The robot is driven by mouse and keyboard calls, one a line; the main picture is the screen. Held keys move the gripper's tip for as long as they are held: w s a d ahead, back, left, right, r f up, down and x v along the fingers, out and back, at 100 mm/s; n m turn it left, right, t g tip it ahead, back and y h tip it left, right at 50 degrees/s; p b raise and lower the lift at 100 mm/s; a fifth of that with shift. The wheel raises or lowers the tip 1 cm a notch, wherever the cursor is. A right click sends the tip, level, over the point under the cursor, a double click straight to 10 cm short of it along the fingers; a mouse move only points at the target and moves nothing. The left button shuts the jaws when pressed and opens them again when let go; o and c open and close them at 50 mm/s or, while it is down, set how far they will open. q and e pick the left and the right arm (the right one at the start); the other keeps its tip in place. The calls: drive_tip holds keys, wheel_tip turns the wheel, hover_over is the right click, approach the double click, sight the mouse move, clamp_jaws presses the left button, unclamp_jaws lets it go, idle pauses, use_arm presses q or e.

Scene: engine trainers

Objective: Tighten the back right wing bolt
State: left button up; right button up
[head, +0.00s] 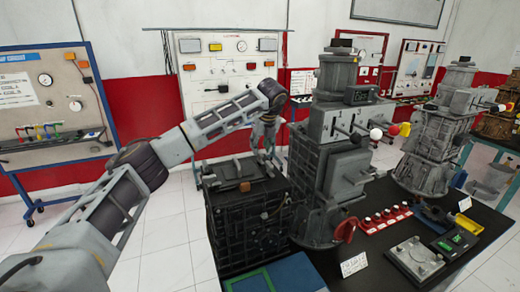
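The black engine block (245,230) stands at the left end of the dark table, with a grey plate (228,184) on its top. Small raised fittings stand on the plate, among them a brownish one (245,187) near the front; which are wing bolts is too small to tell. My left gripper (267,153) points down over the back right corner of the plate. Its fingers hide what is beneath them, so I cannot tell whether they touch a bolt or how far apart they are. My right gripper is not in view.
A tall grey engine trainer (333,150) with coloured knobs stands close to the right of the block. A second one (437,135) stands farther right. A blue mat (278,275), a row of red switches (385,218) and a metal plate (416,257) lie on the table.

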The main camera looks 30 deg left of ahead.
use_arm(q)
drive_tip(key=shift+x, duration=1.25)
drive_tip(key=shift+c, duration=0.3)
clamp_jaws()
